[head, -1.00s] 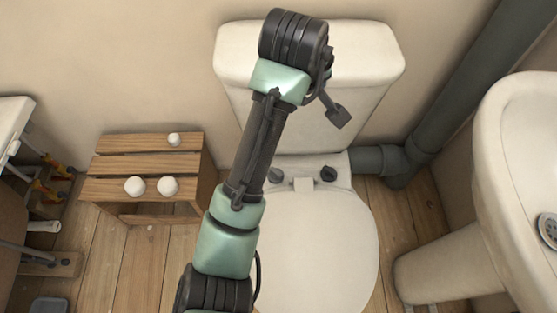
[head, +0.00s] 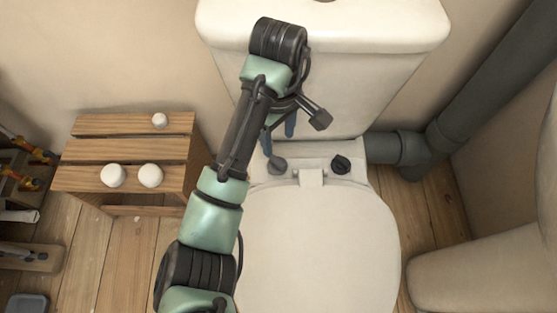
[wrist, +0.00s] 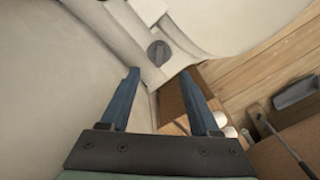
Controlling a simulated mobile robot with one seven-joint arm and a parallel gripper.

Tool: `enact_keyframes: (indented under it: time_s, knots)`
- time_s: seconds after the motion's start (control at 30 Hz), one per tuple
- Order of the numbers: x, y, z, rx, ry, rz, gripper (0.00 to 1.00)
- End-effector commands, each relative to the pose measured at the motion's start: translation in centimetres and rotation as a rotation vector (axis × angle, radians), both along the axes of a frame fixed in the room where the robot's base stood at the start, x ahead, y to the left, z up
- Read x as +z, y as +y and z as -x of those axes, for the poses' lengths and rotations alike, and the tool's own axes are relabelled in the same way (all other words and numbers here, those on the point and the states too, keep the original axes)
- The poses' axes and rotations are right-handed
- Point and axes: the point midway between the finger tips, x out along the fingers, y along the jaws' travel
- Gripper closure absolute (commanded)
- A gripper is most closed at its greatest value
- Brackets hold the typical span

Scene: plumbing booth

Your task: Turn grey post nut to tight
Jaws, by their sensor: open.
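The grey post nut (head: 277,165) is a winged knob on the left of the white ledge behind the toilet seat. It also shows in the wrist view (wrist: 158,52), beyond my fingertips and between their lines. A black nut (head: 341,164) sits on the right of the same ledge. My gripper (head: 279,145) is open, with blue fingers pointing down, apart from the grey nut and seemingly above it. In the wrist view the gap between the fingers (wrist: 160,74) is empty.
The white cistern (head: 330,70) stands close behind my gripper. The closed toilet lid (head: 320,245) lies in front. A wooden crate (head: 135,150) with white knobs is at the left. A grey waste pipe (head: 480,90) runs at the right.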

Motion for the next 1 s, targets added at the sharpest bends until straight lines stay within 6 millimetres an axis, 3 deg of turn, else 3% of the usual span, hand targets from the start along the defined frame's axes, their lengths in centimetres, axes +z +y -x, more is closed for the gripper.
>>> enact_keyframes:
  time_s: [0.03,0.6,1.0]
  knots:
    - [-1.4,0.0,0.0,0.0,0.001,0.001,0.38]
    - [-8.9,0.0,0.0,0.0,0.0,0.0,0.38]
    - [-9.8,0.0,0.0,0.0,-0.002,0.001,0.38]
